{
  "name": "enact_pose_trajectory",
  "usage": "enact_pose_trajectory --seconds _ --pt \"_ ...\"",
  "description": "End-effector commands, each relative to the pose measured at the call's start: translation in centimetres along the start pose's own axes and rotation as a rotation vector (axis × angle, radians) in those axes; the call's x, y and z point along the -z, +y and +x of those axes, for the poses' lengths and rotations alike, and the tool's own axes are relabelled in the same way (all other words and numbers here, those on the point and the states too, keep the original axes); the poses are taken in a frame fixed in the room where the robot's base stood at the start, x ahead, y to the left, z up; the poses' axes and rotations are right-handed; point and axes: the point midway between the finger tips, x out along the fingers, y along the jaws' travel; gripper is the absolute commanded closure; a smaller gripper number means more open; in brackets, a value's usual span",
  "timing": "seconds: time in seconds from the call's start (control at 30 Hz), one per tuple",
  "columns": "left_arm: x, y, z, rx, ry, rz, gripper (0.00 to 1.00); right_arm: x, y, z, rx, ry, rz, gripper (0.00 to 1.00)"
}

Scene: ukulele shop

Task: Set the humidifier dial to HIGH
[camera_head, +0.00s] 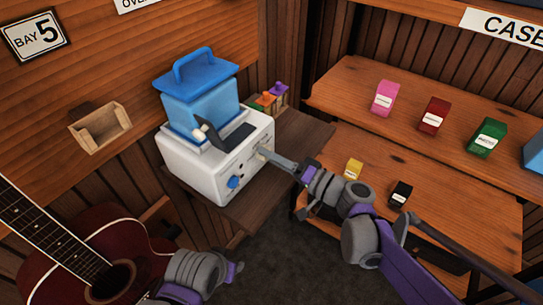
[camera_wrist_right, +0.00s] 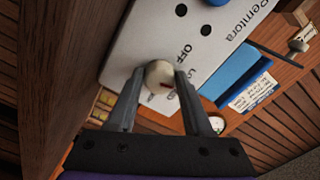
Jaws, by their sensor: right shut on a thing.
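The humidifier (camera_head: 200,160) is a white box with a blue handled tank on top, standing on a wooden shelf. Its control panel (camera_wrist_right: 135,45) fills the upper middle of the right wrist view, with OFF and part of another label readable. The pale round dial (camera_wrist_right: 158,75) has a red mark on its lower right side; which label it meets is unclear. My right gripper (camera_wrist_right: 155,78) is shut on the dial, one finger on each side; it also reaches the panel in the head view (camera_head: 262,153). My left gripper (camera_head: 235,270) is low in the head view, fingers unclear.
A red-brown ukulele (camera_head: 125,250) is at the lower left. A wooden wall holder (camera_head: 100,127) is left of the humidifier. Small coloured items (camera_head: 268,98) sit behind it. Shelves (camera_head: 340,85) on the right carry several small boxes. Dark floor is open below.

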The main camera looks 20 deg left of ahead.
Motion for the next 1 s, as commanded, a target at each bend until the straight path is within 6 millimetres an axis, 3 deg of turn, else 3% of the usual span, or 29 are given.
enact_pose_trajectory --seconds 1.0 --pt "-0.12 0.00 0.24 0.000 -0.001 0.000 0.50 0.07 -0.13 -0.02 0.000 0.000 0.966 1.00"
